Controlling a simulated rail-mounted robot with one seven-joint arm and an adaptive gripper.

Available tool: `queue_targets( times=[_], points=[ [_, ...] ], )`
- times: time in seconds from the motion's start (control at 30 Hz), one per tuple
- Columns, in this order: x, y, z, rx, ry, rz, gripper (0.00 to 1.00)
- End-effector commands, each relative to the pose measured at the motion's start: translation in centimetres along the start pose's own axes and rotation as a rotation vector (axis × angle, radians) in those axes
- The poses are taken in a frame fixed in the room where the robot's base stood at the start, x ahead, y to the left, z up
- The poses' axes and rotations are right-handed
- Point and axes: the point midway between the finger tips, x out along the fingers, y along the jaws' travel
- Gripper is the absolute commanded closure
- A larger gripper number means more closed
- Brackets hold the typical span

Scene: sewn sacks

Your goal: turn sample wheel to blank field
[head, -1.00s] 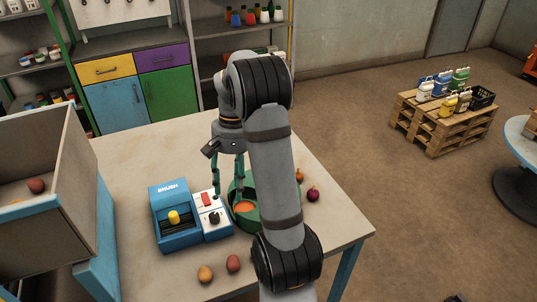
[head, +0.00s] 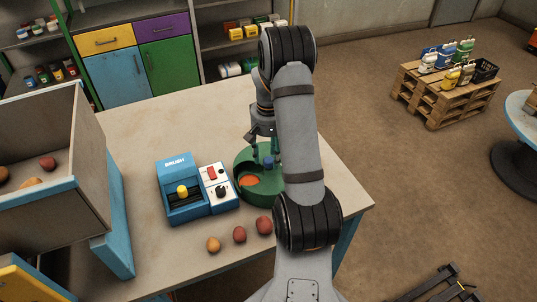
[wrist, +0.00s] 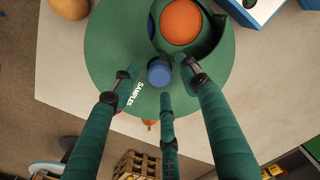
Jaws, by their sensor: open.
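The sample wheel is a round green unit (head: 240,161) on the table, right of the brush box. In the wrist view, the sample wheel (wrist: 105,45) carries the word SAMPLES, and an opening in its top shows an orange round field (wrist: 180,22). A blue knob (wrist: 159,72) stands at its middle; it also shows in the head view (head: 268,162). My gripper (head: 264,146) is above the wheel, pointing down. In the wrist view, its green fingers (wrist: 163,80) are open and spread around the knob, with gaps visible. I cannot tell their height above it.
A blue box marked BRUSH (head: 183,195) with a yellow knob stands left of the wheel, joined to a white panel (head: 217,185) with a red switch and black dial. Several round fruits or vegetables (head: 239,234) lie at the table's front. A bin (head: 80,140) stands at left.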

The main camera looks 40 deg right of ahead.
Motion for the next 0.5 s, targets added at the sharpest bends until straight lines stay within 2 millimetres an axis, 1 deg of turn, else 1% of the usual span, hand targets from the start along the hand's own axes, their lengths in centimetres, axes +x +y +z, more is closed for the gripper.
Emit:
queue_targets(
  times=[0.3, 0.5],
  points=[
    [0.31, -0.01, 0.01, 0.001, 0.001, 0.000, 0.55],
    [0.30, -0.01, 0.02, 0.000, 0.000, 0.000, 0.67]
  ],
)
